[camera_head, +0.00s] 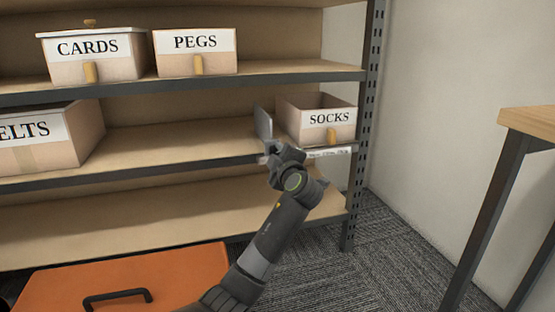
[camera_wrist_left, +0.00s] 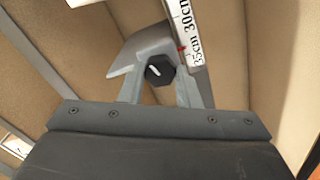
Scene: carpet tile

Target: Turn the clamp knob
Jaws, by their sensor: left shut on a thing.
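The clamp knob (camera_wrist_left: 158,72) is a black, faceted knob with a white mark on its face. In the left wrist view it sits between the fingers of my left gripper (camera_wrist_left: 160,88), which is shut on it. The grey metal clamp body (camera_wrist_left: 138,50) rises beside the knob, and it also shows as a grey upright plate in the head view (camera_head: 264,125). A white strip with printed centimetre marks (camera_wrist_left: 187,30) runs by the clamp along the shelf edge. In the head view my left gripper (camera_head: 275,155) is at the middle shelf's front edge and hides the knob. My right gripper is not in view.
The SOCKS bin (camera_head: 318,137) stands just right of the clamp on the middle shelf. The BELTS bin (camera_head: 40,150) is at the left, with bare shelf between. CARDS (camera_head: 95,70) and PEGS (camera_head: 190,68) bins stand above. An orange box (camera_head: 180,270) is below; a table (camera_head: 535,122) is at right.

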